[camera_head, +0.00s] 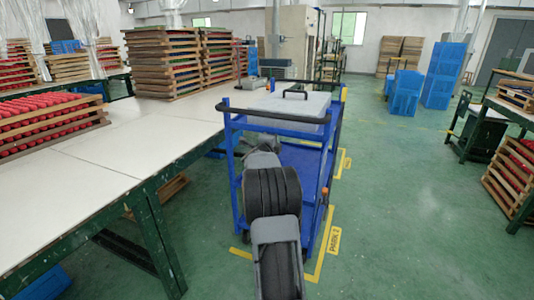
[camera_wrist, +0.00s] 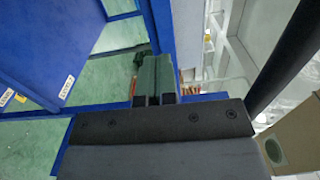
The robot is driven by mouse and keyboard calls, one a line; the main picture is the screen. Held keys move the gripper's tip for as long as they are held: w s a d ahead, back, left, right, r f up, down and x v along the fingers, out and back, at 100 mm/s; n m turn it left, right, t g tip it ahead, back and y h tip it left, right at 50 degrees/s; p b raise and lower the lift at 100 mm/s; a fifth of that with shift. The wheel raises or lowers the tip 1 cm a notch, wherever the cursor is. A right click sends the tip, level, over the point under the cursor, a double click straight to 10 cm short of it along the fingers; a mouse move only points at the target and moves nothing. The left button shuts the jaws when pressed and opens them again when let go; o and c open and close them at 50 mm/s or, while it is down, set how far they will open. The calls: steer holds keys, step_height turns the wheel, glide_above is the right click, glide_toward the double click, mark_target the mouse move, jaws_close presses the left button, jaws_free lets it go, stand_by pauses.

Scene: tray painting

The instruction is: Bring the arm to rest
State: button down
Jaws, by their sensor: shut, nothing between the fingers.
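My gripper (camera_wrist: 156,63) is in the middle of the wrist view. Its two fingers are together, with nothing seen between them. In the head view my arm reaches forward from the bottom centre toward the near end of a blue cart (camera_head: 285,117), and I cannot make out the gripper there. In the wrist view, blue cart parts (camera_wrist: 75,30) fill the upper left and cross close around the fingers. I cannot tell whether the gripper touches the cart.
A long white-topped table (camera_head: 120,150) runs along the left with red-filled trays (camera_head: 45,128) and stacked wooden trays (camera_head: 165,65). The cart carries a grey lid (camera_head: 290,102) and a black rail (camera_head: 275,117). Green floor (camera_head: 410,200) is clear right of the cart.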

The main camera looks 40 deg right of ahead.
steer(key=v, duration=0.8)
steer(key=shift+a+p, duration=0.3)
steer(key=shift+p, duration=0.05)
steer(key=shift+s+r, duration=0.1)
steer(key=shift+r, duration=0.05)
steer(key=w+a+r+n+t+y+p, duration=0.1)
steer(key=a+r+n+t+y+p, duration=0.1)
steer(key=a+r+n+y+p, duration=0.45)
steer(key=w+a+r+n+t+y+p, duration=0.1)
steer(key=a+r+n+t+y+p, duration=0.3)
steer(key=a, duration=0.6)
steer(key=a+r+n+y+p, duration=0.2)
steer(key=a+r+n+p, duration=0.15)
steer(key=a+n, duration=0.4)
steer(key=s+a+r+n+g+y+p, duration=0.2)
steer(key=s+a+n+g+y+p, duration=0.15)
steer(key=s+a+n+p, duration=0.5)
steer(key=s+a+r+n+g+p, duration=0.1)
steer(key=s+a+n+g+p, duration=0.4)
steer(key=s, duration=0.8)
steer(key=shift+a+r+g+y, duration=0.3)
steer(key=shift+a+r+g, duration=0.05)
steer(key=shift+a, duration=0.65)
steer(key=shift+s, duration=0.2)
